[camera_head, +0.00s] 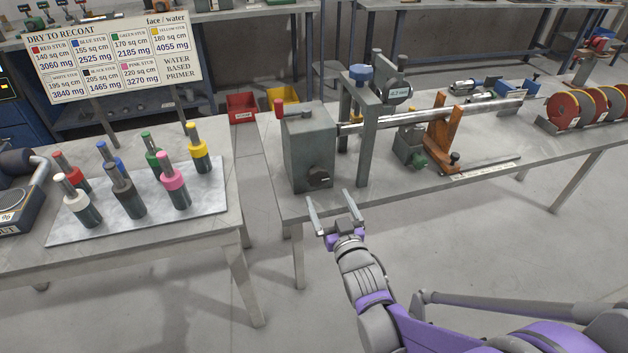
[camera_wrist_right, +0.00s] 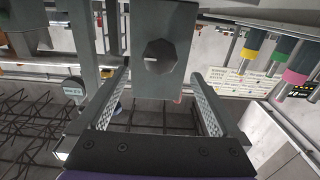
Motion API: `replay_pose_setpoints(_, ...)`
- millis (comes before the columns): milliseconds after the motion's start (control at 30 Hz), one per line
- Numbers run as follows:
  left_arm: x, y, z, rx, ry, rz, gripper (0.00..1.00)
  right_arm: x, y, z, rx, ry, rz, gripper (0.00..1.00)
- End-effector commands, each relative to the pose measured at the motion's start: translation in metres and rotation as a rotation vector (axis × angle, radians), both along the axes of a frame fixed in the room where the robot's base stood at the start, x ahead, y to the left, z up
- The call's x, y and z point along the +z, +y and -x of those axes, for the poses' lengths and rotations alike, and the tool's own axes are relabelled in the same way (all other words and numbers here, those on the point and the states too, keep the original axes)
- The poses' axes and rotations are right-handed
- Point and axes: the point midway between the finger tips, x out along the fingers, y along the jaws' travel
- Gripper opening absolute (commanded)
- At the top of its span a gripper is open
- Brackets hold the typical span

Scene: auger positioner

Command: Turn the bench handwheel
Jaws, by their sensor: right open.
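The bench handwheel appears to be the dark, many-sided knob (camera_head: 319,178) low on the front of the grey box (camera_head: 309,145) at the left end of the right bench. It also shows face-on in the right wrist view (camera_wrist_right: 160,57), between the fingers. My right gripper (camera_head: 329,195) is open and empty, just in front of and below the knob, pointing at the box. Its two fingers (camera_wrist_right: 159,74) are apart and do not visibly touch the knob. My left gripper is not in view.
An orange-brown bracket (camera_head: 443,134) supports a long rod. The left table holds several coloured stubs (camera_head: 172,182) on a tray (camera_head: 141,209). Open floor lies in front.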

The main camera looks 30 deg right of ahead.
Motion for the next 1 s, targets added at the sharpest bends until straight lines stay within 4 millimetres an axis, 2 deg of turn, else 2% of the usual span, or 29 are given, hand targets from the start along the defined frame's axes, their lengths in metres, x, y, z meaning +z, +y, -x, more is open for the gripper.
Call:
replay_pose_setpoints(300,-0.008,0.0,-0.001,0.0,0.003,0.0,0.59,-0.001,-0.014,-0.059,0.001,0.002,0.001,1.0)
replay_pose_setpoints(500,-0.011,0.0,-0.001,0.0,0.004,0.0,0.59,-0.001,-0.02,-0.084,0.001,0.002,0.001,1.0)
replay_pose_setpoints(900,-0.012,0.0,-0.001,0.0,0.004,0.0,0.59,0.0,-0.021,-0.091,0.001,0.002,0.0,1.0)
replay_pose_setpoints(1000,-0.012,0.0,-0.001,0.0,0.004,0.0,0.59,0.0,-0.021,-0.091,0.0,0.002,0.0,0.82)
